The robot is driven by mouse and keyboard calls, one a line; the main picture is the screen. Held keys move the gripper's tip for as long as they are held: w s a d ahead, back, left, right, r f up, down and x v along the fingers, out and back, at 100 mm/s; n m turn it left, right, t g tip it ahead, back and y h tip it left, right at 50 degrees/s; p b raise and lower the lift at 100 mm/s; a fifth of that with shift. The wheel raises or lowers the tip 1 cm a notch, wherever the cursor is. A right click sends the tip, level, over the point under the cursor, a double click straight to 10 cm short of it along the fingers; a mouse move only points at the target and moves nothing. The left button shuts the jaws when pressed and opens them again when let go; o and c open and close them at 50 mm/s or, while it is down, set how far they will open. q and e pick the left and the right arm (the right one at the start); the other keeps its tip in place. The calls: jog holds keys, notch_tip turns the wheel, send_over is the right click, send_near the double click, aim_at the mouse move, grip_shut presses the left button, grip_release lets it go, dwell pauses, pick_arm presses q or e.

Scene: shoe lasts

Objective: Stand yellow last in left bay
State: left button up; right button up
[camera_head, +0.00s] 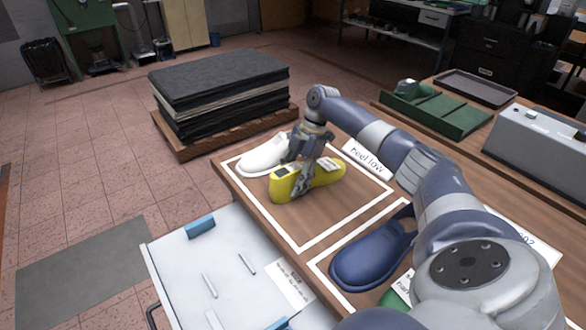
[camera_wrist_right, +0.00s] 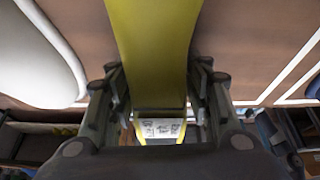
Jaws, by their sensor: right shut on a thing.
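The yellow last (camera_head: 290,184) lies lengthwise in the white-outlined area at the table's far left end, beside a white last (camera_head: 264,155). A small label is on its side. My right gripper (camera_head: 303,186) is shut around its middle from above. The right wrist view shows the yellow last (camera_wrist_right: 152,50) between the fingers, with a printed label at its near end. I cannot tell whether its sole touches the table. My left gripper is not in view.
A blue last (camera_head: 372,255) sits in the nearer outlined area. A "heel low" card (camera_head: 368,158) lies behind the yellow last. A grey box (camera_head: 535,150) and dark tray (camera_head: 475,88) stand near the green tray. A pale drawer (camera_head: 225,260) is open at front left.

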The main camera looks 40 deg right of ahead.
jog(key=o, duration=1.6)
jog(key=v, duration=1.2)
jog(key=shift+a, duration=0.1)
